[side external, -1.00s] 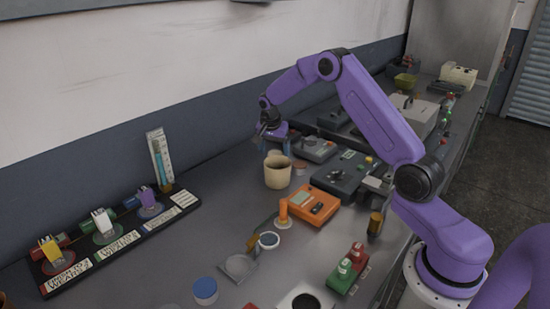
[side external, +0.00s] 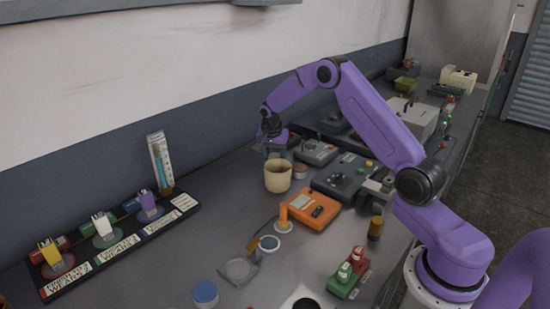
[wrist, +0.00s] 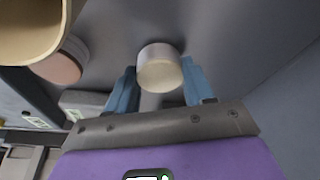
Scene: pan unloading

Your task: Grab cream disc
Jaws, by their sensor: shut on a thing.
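The cream disc (wrist: 160,70) is a short round piece with a pale face, seen in the wrist view between my two blue fingers. My gripper (wrist: 160,82) is shut on it, with one finger at each side. In the side external view my gripper (side external: 274,151) is low behind the beige cup, and the disc cannot be made out there. Whether the disc still touches the table is unclear.
The beige cup (side external: 278,179) stands close in front of my gripper; its rim (wrist: 62,35) shows at upper left in the wrist view. A brownish disc (wrist: 62,66) lies beside it. Grey equipment (side external: 316,151) and an orange device (side external: 314,209) stand to the right.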

